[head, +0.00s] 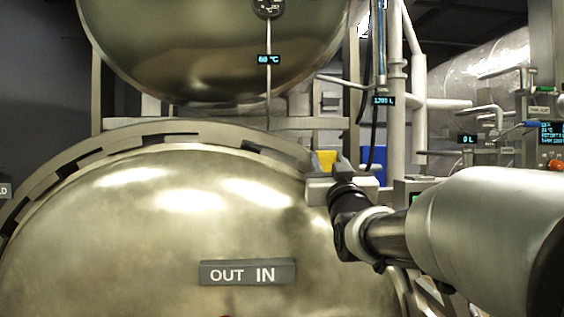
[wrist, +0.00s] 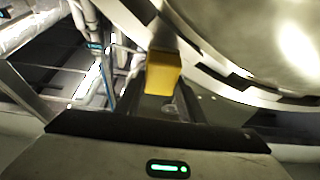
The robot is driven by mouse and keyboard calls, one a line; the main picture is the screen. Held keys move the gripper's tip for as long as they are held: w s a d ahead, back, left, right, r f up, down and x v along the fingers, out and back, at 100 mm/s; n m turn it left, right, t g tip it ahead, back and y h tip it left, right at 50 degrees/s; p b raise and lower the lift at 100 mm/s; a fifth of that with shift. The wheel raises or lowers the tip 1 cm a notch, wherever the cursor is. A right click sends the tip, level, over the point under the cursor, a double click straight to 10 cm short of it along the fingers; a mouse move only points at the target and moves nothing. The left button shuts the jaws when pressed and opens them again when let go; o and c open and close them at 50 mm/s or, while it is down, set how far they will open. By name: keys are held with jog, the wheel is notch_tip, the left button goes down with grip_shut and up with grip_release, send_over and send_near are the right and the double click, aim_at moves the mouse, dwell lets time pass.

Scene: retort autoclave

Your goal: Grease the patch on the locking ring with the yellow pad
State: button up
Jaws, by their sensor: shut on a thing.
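The yellow pad (wrist: 162,74) is held between the fingers of my gripper (wrist: 165,100), seen in the wrist view. In the head view the yellow pad (head: 326,160) shows just above my gripper (head: 338,170), at the upper right of the big round door. My gripper is shut on the pad. The locking ring (head: 60,180) curves around the door in the head view, and it also shows in the wrist view (wrist: 215,72), close behind and beside the pad. I cannot tell whether the pad touches the ring. I cannot make out the patch.
The domed door (head: 160,230) bears an "OUT IN" sign (head: 247,272). A second rounded vessel (head: 210,60) hangs above it. White pipes (head: 396,90) stand upright to the right of the gripper. A blue object (head: 376,158) is just behind it.

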jog(key=shift+w, duration=0.9)
jog(key=a+r+p, duration=0.2)
jog(key=a+r, duration=0.3)
jog(key=a, duration=0.5)
jog(key=shift+a+r, duration=0.15)
jog(key=shift+a, duration=0.25)
dwell(0.6)
jog(key=shift+b, duration=0.35)
